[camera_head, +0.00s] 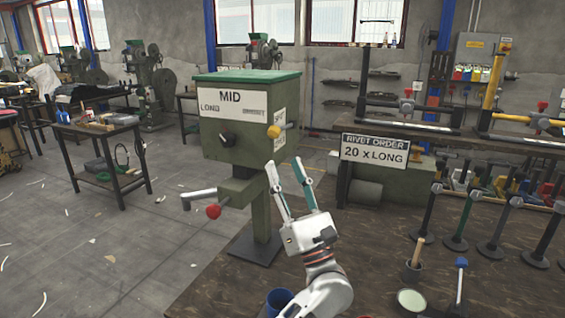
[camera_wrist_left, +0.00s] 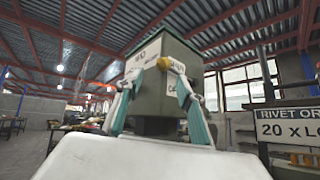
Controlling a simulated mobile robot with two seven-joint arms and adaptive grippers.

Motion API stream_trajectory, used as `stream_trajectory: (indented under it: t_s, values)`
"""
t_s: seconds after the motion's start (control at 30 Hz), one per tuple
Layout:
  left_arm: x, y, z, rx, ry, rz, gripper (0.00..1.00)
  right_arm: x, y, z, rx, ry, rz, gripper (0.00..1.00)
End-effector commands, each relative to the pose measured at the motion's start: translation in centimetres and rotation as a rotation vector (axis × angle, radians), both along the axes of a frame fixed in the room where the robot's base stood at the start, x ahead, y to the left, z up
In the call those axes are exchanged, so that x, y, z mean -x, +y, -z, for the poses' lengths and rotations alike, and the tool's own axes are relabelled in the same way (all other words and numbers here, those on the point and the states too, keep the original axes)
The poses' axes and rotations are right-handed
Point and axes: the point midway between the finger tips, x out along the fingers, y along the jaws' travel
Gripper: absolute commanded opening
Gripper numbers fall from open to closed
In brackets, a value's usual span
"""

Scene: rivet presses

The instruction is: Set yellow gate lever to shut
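The yellow gate lever's round knob (camera_head: 274,131) sits on the right side of the green press box (camera_head: 236,140), with a short grey rod beside it. It also shows in the left wrist view (camera_wrist_left: 177,67), at the box's corner between my fingers. A white label (camera_head: 279,128) lies behind it; its words are too small to read surely. My left gripper (camera_head: 284,163) is open and empty, its fingers pointing up just below the knob, apparently apart from it. My right gripper is not in view.
A red-knobbed lever (camera_head: 213,211) sticks out lower left. A "RIVET ORDER 20 x LONG" sign (camera_head: 375,151) and several upright tools stand to the right. A blue cup (camera_head: 279,302) stands near the front.

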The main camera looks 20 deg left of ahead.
Motion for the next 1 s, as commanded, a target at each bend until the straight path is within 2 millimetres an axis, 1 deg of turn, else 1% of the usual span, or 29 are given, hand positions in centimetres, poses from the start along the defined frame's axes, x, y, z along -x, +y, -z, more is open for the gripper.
stream_trajectory:
  t_s: [0.2, 0.23, 0.27, 0.3, 0.37, 0.47, 0.57, 0.67, 0.8, 0.9, 1.0]
  values:
    - [0.0, 0.0, 0.0, 0.000, 0.000, 0.000, 0.38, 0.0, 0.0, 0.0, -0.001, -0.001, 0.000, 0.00]
    - [0.0, 0.0, 0.0, 0.001, 0.001, 0.000, 0.33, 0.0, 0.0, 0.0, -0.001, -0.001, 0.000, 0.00]
    - [0.0, 0.0, 0.1, 0.002, -0.001, 0.001, 0.25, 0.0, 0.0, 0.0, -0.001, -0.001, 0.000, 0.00]
    - [0.1, 0.1, 0.1, 0.007, -0.004, 0.008, 0.15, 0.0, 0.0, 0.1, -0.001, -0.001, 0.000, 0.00]
    - [0.3, 0.4, 0.4, 0.029, -0.012, 0.037, 0.00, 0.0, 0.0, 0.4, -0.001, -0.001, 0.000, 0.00]
    - [1.0, 1.1, 1.2, 0.107, -0.043, 0.148, 0.00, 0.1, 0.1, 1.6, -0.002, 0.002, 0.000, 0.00]
    - [2.1, 1.6, 2.5, 0.227, -0.081, 0.326, 0.00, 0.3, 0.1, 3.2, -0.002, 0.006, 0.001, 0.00]
    - [3.1, 1.0, 3.7, 0.354, -0.106, 0.525, 0.00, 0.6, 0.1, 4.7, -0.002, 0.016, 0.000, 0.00]
    - [4.6, -0.4, 4.9, 0.505, -0.121, 0.761, 0.00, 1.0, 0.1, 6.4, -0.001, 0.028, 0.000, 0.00]
    - [5.4, -1.3, 5.2, 0.574, -0.122, 0.865, 0.00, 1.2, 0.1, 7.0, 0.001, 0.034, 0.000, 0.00]
    - [5.7, -1.7, 5.1, 0.607, -0.123, 0.912, 0.00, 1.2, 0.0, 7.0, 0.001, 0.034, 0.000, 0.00]
